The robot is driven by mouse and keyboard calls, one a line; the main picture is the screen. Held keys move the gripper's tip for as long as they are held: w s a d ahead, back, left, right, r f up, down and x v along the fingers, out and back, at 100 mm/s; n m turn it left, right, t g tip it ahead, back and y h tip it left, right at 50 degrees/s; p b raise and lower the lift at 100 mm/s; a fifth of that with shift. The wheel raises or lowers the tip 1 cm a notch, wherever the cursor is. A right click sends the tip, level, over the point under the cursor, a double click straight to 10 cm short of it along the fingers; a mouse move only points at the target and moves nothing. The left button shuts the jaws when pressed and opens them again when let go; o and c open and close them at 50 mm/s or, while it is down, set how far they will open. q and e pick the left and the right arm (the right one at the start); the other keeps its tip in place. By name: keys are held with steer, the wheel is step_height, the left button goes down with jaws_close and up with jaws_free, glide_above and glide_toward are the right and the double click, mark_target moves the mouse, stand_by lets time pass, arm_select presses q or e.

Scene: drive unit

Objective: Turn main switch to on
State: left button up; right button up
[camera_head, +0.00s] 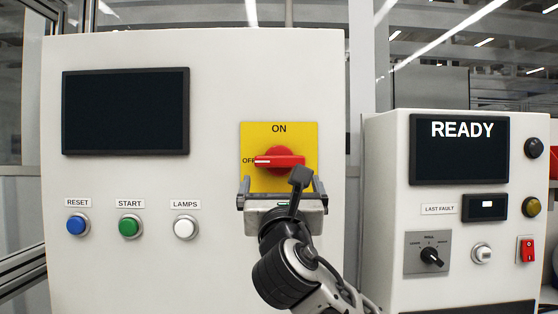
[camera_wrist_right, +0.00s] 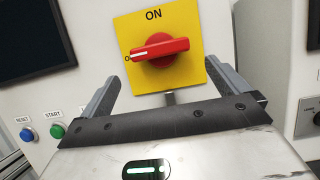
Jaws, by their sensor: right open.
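The main switch is a red rotary handle (camera_head: 279,161) on a yellow plate (camera_head: 249,133) on the front of a white cabinet. The handle lies horizontal, its white-marked end pointing left at OFF; ON is printed above it. The red handle (camera_wrist_right: 160,47) and yellow plate (camera_wrist_right: 190,81) also show in the right wrist view. My right gripper (camera_head: 282,185) is open and empty, just below the handle, its fingers spread to either side of the plate's lower part. In the right wrist view the gripper (camera_wrist_right: 165,90) seems apart from the handle. My left gripper is not in view.
A dark screen (camera_head: 126,111) and blue, green and white buttons (camera_head: 130,226) sit on the cabinet's left side. To the right stands a second white panel (camera_head: 388,215) with a READY screen (camera_head: 459,149), knobs and a red rocker switch (camera_head: 527,250).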

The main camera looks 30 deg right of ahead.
mark_target(280, 165)
steer(key=p+x, duration=0.1)
steer(key=x, duration=0.8)
steer(key=shift+p, duration=0.4)
steer(key=shift+f, duration=0.1)
steer(key=c, duration=0.6)
